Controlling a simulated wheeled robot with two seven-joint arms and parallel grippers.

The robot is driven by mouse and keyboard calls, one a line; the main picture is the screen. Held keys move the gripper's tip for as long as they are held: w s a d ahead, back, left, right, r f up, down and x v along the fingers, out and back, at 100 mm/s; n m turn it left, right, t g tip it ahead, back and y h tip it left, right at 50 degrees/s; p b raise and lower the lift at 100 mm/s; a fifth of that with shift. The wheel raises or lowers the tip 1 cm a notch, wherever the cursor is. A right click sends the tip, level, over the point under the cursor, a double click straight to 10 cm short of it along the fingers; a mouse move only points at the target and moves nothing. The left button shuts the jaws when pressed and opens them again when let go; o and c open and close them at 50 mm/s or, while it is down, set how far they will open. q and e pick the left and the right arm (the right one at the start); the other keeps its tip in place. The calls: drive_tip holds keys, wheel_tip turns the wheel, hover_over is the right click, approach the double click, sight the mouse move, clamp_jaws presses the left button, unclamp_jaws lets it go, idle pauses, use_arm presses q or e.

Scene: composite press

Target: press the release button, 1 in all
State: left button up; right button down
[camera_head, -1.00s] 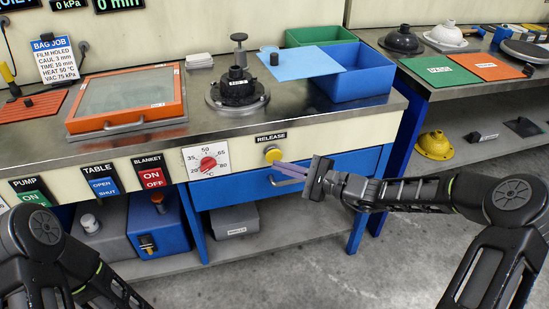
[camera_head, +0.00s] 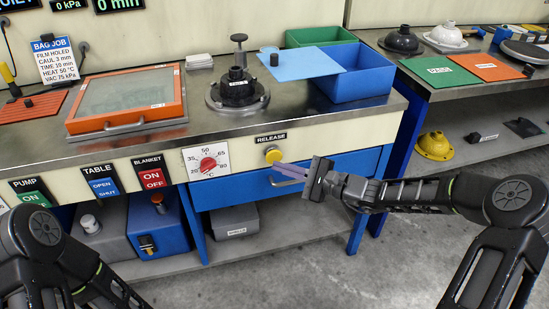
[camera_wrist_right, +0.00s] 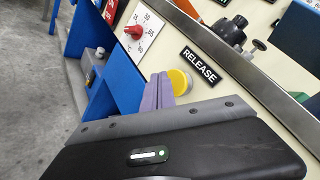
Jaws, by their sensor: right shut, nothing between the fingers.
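The release button (camera_head: 273,155) is a round yellow knob on the cream front panel, under a black RELEASE label (camera_head: 271,138). It also shows in the right wrist view (camera_wrist_right: 180,82), partly behind the fingers. My right gripper (camera_head: 278,167) is shut and empty, its purple fingertips right at the button's lower edge in the head view. In the right wrist view the fingertips (camera_wrist_right: 158,84) overlap the button's left side. I cannot tell whether they touch it. My left arm shows at the lower left of the head view, but its gripper is out of sight.
A dial with a red knob (camera_head: 208,163) is left of the button. A blue drawer (camera_head: 240,186) with a handle lies below. BLANKET (camera_head: 152,178), TABLE (camera_head: 103,187) and PUMP switches are further left. A black pot (camera_head: 238,92) stands on the counter above.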

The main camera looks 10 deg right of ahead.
drive_tip(key=shift+w, duration=0.1)
idle(0.7)
drive_tip(key=shift+w, duration=0.35)
drive_tip(key=shift+w+b, duration=0.3)
drive_tip(key=shift+w, duration=0.25)
idle(0.8)
drive_tip(key=shift+s, duration=1)
drive_tip(key=s+p, duration=0.1)
drive_tip(key=s, duration=0.4)
drive_tip(key=shift+d, duration=0.15)
idle(0.8)
